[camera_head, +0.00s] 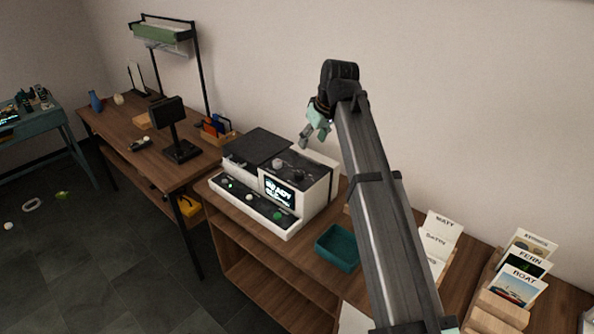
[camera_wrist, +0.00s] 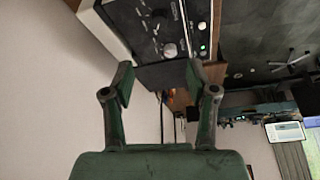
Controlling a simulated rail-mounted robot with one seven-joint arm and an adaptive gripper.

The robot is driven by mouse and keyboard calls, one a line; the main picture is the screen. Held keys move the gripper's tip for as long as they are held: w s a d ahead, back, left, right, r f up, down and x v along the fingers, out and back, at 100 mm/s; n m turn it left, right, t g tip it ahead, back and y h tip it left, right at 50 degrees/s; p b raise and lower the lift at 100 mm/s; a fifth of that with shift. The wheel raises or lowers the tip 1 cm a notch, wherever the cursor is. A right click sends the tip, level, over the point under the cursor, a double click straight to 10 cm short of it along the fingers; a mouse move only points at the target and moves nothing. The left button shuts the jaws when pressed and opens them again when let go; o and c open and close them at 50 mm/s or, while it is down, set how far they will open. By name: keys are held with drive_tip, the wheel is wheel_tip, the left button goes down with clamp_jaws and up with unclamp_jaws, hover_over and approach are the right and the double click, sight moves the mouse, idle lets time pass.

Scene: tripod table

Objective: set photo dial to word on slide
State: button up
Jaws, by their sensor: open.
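A white and black machine (camera_head: 275,185) stands on the wooden table, with a lit screen (camera_head: 279,192) whose lettering is too small to read surely. I cannot tell which knob is the photo dial. No slide is clearly seen. My gripper (camera_head: 316,128) is open and empty, raised above and behind the machine; its fingers (camera_wrist: 160,95) show spread below the knob.
A teal tray (camera_head: 337,248) sits right of the machine. Cards reading BOAT (camera_head: 513,289) and FERN stand in wooden holders at right. A black stand (camera_head: 178,130) is on the left desk. The wall is close behind my gripper.

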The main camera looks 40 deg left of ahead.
sight(299, 173)
drive_tip(key=p+x, duration=0.3)
drive_tip(key=x, duration=1.3)
drive_tip(key=shift+w+f, duration=0.1)
drive_tip(key=shift+f, duration=0.35)
clamp_jaws()
